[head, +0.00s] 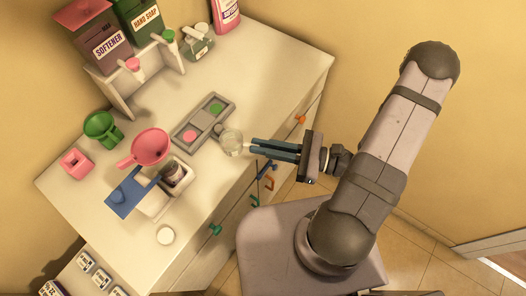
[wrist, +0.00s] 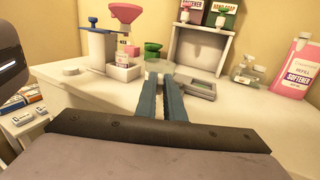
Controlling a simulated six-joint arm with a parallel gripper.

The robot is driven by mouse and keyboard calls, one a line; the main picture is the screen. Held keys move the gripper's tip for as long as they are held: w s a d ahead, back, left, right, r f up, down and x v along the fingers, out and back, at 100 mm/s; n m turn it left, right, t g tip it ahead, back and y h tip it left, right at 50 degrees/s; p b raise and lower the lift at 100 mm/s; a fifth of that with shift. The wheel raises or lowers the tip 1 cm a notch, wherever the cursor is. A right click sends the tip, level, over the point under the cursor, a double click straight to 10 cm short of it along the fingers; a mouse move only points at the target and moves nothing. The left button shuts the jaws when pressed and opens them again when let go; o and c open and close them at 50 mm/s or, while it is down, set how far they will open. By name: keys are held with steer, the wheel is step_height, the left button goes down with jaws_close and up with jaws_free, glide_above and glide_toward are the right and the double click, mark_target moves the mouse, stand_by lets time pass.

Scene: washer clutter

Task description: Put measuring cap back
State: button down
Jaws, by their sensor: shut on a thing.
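A clear, cup-like piece (head: 231,142), which looks like the measuring cap, is at the tips of my gripper (head: 250,146), beside the front edge of the grey tray (head: 184,146). My gripper is shut on it, reaching in from the right over the counter's front edge. I cannot tell whether the cap touches the counter.
Softener and soap containers (head: 108,45) sit on a white rack behind. A small bottle (head: 198,42) and pink pouch (head: 226,14) stand at the back right.

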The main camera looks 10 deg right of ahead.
steer(key=shift+f, duration=1.95)
steer(key=shift+f, duration=0.1)
steer(key=shift+f, duration=0.1)
steer(key=c, duration=1.9)
jaws_free()
steer(key=shift+o, duration=0.2)
steer(key=shift+r, duration=0.25)
